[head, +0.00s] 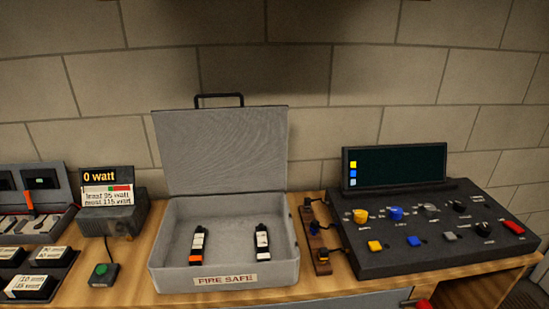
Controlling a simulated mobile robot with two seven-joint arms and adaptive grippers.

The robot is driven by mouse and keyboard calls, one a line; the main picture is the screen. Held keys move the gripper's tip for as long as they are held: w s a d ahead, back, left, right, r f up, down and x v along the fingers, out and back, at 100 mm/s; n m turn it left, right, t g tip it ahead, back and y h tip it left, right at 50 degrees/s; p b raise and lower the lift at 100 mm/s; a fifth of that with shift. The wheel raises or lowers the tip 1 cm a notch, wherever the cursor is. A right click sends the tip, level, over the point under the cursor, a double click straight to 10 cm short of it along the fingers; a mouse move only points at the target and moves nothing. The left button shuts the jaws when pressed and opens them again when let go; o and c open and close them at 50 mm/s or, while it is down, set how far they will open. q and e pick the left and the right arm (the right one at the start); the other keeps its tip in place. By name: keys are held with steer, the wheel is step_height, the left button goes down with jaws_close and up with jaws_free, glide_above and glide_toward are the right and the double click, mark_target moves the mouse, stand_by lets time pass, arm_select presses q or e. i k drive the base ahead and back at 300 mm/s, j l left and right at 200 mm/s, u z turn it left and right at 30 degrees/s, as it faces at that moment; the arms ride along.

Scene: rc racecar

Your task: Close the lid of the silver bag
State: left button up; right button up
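The silver bag is a grey box-like case (225,279) labelled "FIRE SAFE" on its front, standing on the wooden bench in the middle of the head view. Its lid (228,147) stands open and roughly upright at the back, with a dark handle (219,99) on its top edge. Two small black-and-white items lie inside, one at the left (197,245) with an orange end and one at the right (262,242). Neither of my grippers shows in the head view.
A black control panel (440,250) with knobs and a screen (395,165) stands right of the case. A narrow brown strip with connectors (315,236) lies between them. A "0 watt" meter (112,208) and green button (102,270) are at left. A brick wall (330,70) is behind.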

mark_target(242, 149)
steer(key=i+l+z, duration=0.15)
steer(key=z, duration=0.3)
steer(key=i+l+z, duration=0.15)
steer(key=z, duration=0.3)
